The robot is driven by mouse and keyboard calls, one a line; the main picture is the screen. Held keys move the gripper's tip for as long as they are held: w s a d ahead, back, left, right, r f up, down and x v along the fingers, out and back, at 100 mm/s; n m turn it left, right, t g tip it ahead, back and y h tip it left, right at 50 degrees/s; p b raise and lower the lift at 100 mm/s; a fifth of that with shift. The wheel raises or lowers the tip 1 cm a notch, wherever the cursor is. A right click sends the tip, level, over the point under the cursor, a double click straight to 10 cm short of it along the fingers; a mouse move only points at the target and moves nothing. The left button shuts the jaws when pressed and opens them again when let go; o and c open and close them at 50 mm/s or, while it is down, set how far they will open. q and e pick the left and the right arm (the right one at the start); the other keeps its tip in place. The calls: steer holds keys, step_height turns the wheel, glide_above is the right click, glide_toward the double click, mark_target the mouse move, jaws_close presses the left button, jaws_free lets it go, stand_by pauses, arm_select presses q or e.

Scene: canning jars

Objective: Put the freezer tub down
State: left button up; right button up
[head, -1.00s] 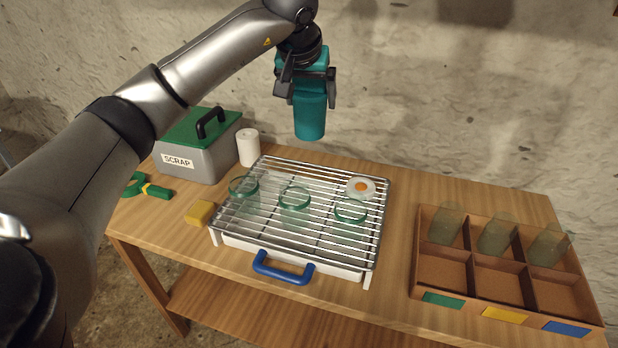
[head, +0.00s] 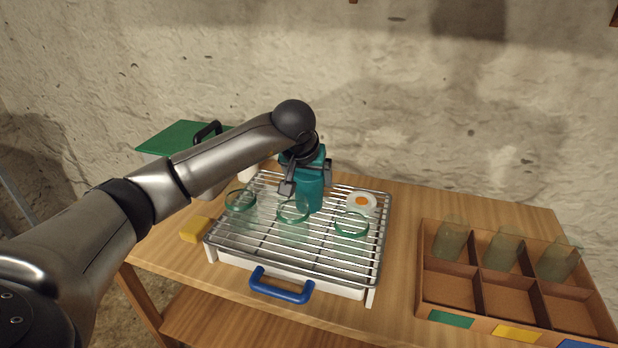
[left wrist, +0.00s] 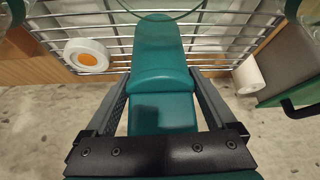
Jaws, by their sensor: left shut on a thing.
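The freezer tub, a tall teal container (head: 312,198), is in my left gripper (head: 308,180), whose fingers are shut on its two sides. It is upright over the back middle of the wire rack (head: 330,262), close behind the middle glass jar (head: 292,212). I cannot tell whether its base touches the rack. In the left wrist view the tub (left wrist: 158,60) runs from between the fingers (left wrist: 160,95) toward the rack bars. My right gripper is not in view.
Glass jars also stand at the rack's left (head: 240,202) and right (head: 351,226). A white disc with an orange centre (head: 361,202) lies behind the right jar. A yellow sponge (head: 195,230), a green-lidded scrap bin (head: 175,137) and a divided box (head: 450,283) flank the rack.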

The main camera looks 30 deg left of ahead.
arm_select(q)
steer(key=shift+r, duration=0.1)
steer(key=o, duration=1.1)
steer(key=shift+f, duration=0.2)
steer(key=shift+r, duration=0.1)
